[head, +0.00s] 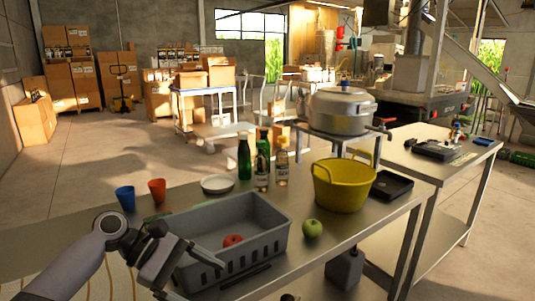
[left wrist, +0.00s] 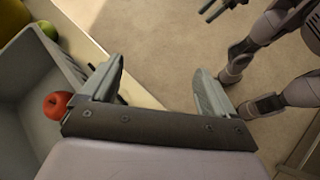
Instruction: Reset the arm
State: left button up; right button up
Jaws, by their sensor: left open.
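My left arm comes in from the left in the head view. Its gripper (head: 172,272) is at the front left side of the grey crate (head: 275,243), close to its wall. In the left wrist view the two fingers of my left gripper (left wrist: 158,68) are spread wide with nothing between them. The crate wall (left wrist: 75,60) and a red apple (left wrist: 57,106) lie to their left. My right arm shows at the right of the left wrist view. Dark finger-like parts, seemingly my right gripper (left wrist: 218,8), are cut off at the top edge.
The red apple (head: 232,241) lies in the crate. A green apple (head: 312,228), yellow bucket (head: 343,186), bottles (head: 262,168), white plates (head: 217,184), blue cup (head: 125,198) and orange cup (head: 157,190) stand on the metal table. Open floor (left wrist: 170,40) lies below my left gripper.

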pick_arm(q)
jog(key=s+d+f+m+t+y, duration=0.2)
jog(key=s+f+m+y, duration=0.2)
jog(key=s+f+m, duration=0.9)
jog(key=s+a+f+m+t+y, duration=0.1)
jog(key=s+a+f+t+y, duration=0.2)
jog(key=s+a+y, duration=0.75)
notch_tip(320, 180, down, 12)
jog(key=w+t+h+b, duration=0.2)
jog(key=t+h, duration=0.3)
jog(key=t, duration=0.1)
jog(key=shift+d+m+t+b, duration=0.4)
